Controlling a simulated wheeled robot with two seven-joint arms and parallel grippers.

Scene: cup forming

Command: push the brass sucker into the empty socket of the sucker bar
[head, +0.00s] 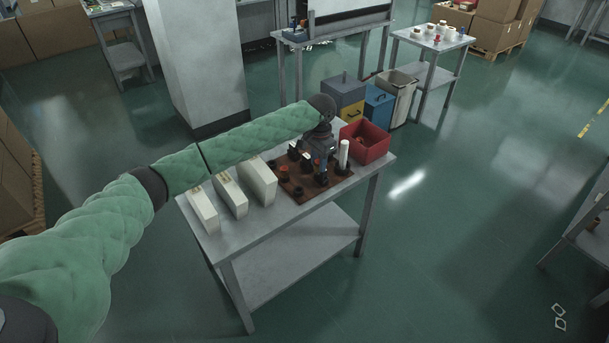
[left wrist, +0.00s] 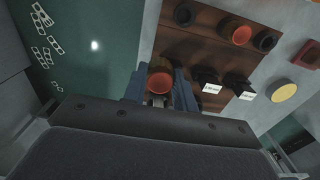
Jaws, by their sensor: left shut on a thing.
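My left gripper (head: 322,174) is over the brown board (head: 300,197) on the grey table. In the left wrist view the gripper (left wrist: 160,92) is shut on a small round part with a reddish-orange top and a paler body, which I take for the brass sucker (left wrist: 159,82). The fingers stand on both sides of it. The board (left wrist: 205,50) carries dark round rings (left wrist: 265,41), a wider orange-topped round piece (left wrist: 236,32) and two black pieces with white labels (left wrist: 208,87). I cannot pick out the sucker bar or its empty socket for sure. My right gripper is out of view.
White upright blocks (head: 230,192) stand on the table's left part. A white cylinder (head: 344,154) stands by the board's right side, and a red bin (head: 366,143) is behind it. A yellow disc (left wrist: 284,92) lies beside the board. The table's front strip is clear.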

